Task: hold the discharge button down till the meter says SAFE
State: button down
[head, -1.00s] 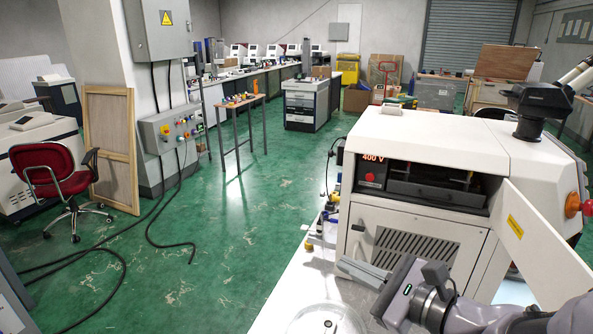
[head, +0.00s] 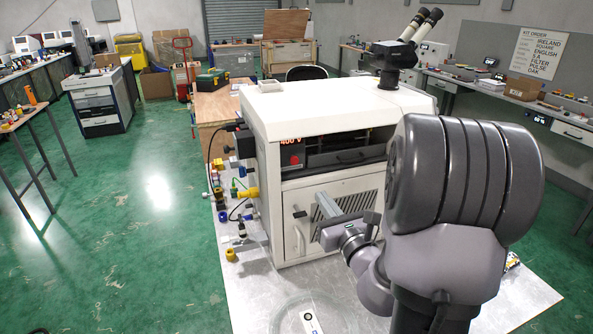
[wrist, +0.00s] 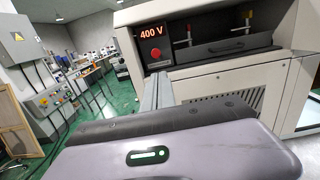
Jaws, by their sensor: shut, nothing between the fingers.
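The meter (head: 290,141) on the white machine (head: 300,110) glows orange and reads 400 V, clearest in the wrist view (wrist: 151,31). The round red discharge button (head: 295,160) sits just below it on a dark panel; it also shows in the wrist view (wrist: 155,53). My gripper (head: 322,203) is shut and empty in front of the machine, lower than the button and to its right in the head view. In the wrist view its fingers (wrist: 158,78) point toward the panel, with their tips just below the button in the picture. I see no contact with the button.
An open bay with a dark drawer (wrist: 225,47) lies right of the button. Below is a vented panel (wrist: 225,95). Yellow and blue fittings (head: 240,193) stick out at the machine's left side. A clear round dish (head: 312,318) sits on the pale bench (head: 245,285).

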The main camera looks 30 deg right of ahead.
aim_at(294, 160)
jog(key=x, duration=1.4)
jog(key=shift+b, duration=0.3)
jog(key=shift+w+a, duration=0.1)
jog(key=shift+w, duration=0.05)
